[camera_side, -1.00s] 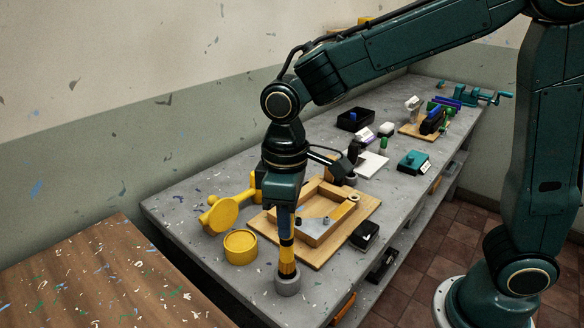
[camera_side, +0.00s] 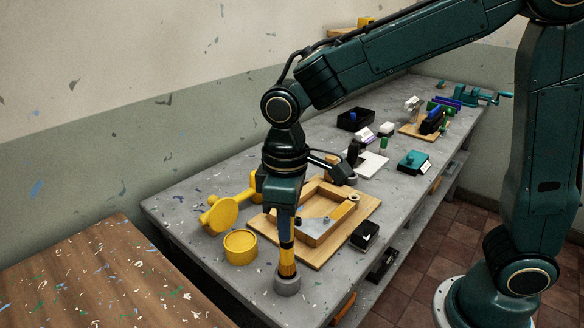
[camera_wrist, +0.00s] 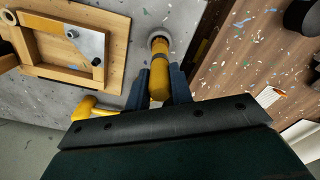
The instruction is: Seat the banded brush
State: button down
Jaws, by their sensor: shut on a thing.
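The banded brush (camera_side: 287,262) has a yellow body with a dark band and brownish lower end. It stands about upright, with its lower end at the mouth of a short grey round holder (camera_side: 287,287). How deep it sits in the holder is hard to tell. My gripper (camera_side: 286,232) is shut on the upper part of the brush, pointing down. In the wrist view, the yellow brush (camera_wrist: 159,72) lies between my two blue fingers (camera_wrist: 158,82), and the grey holder's rim (camera_wrist: 158,38) shows around its far end.
A wooden board with a raised frame (camera_side: 367,206) lies to the right. Black trays (camera_side: 366,229) sit near the bench's front edge.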

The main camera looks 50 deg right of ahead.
jog(key=shift+f, duration=2.15)
jog(key=c, duration=1.1)
grip_release()
jog(key=shift+c, duration=0.2)
jog(key=shift+r, duration=0.1)
notch_tip(320, 180, up, 14)
jog(key=shift+f, duration=0.15)
jog(key=shift+s+d, duration=0.1)
jog(key=shift+d, duration=0.05)
jog(key=s+d+f+m+t, duration=0.1)
jog(key=s+d+m+t, duration=0.4)
jog(key=s+d, duration=0.9)
jog(key=shift+s+d+m+t, duration=0.25)
jog(key=shift+s+m+t, duration=0.05)
jog(key=shift+s+m, duration=0.2)
